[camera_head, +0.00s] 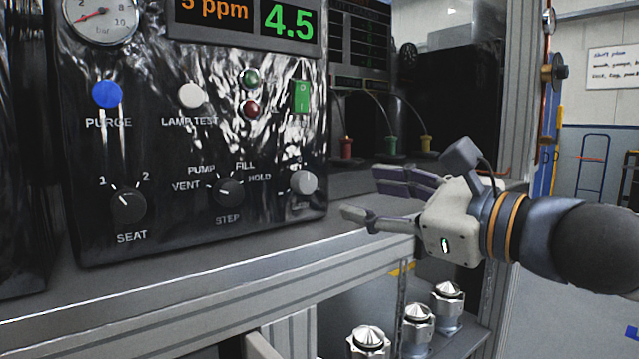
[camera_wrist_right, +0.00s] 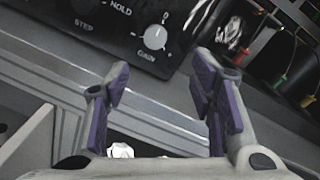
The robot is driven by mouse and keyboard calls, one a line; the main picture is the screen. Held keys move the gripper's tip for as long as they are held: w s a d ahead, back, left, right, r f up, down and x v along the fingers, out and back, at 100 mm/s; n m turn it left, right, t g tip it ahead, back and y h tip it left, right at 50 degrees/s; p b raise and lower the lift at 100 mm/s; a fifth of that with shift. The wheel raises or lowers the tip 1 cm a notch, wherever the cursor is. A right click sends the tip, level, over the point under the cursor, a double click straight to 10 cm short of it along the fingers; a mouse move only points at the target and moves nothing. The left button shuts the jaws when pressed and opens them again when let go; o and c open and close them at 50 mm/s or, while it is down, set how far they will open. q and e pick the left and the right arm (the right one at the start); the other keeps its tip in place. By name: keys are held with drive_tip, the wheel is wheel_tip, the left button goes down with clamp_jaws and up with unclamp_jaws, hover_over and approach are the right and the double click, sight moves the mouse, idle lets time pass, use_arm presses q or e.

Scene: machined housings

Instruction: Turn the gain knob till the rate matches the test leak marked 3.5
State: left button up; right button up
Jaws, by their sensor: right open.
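The gain knob (camera_head: 303,182) is a light grey dial at the lower right of the black panel. In the right wrist view the knob (camera_wrist_right: 152,37) has the label GAIN below it, and a pale pointer line shows on it. The display above (camera_head: 289,20) reads 4.5 in green, beside an orange ppm reading cut off at the top. My right gripper (camera_head: 362,195) is open and empty, to the right of the knob and apart from it. In the wrist view the knob lies beyond the gap between its fingers. No mark 3.5 is readable. My left gripper is out of view.
The panel also carries the STEP knob (camera_head: 229,191), the SEAT knob (camera_head: 127,203), a blue PURGE button (camera_head: 107,94) and a green switch (camera_head: 302,96). Red, green and yellow fittings (camera_head: 392,145) with cables stand behind. Metal housings (camera_head: 418,325) stand below the bench edge.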

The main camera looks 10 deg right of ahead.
sight(309, 183)
drive_tip(key=x, duration=0.5)
drive_tip(key=a+x, duration=0.1)
drive_tip(key=x, duration=0.4)
drive_tip(key=shift+s+r, duration=0.1)
drive_tip(key=shift+s, duration=0.05)
drive_tip(key=shift+w+a, duration=0.1)
drive_tip(key=shift+w, duration=0.35)
drive_tip(key=c, duration=1.2)
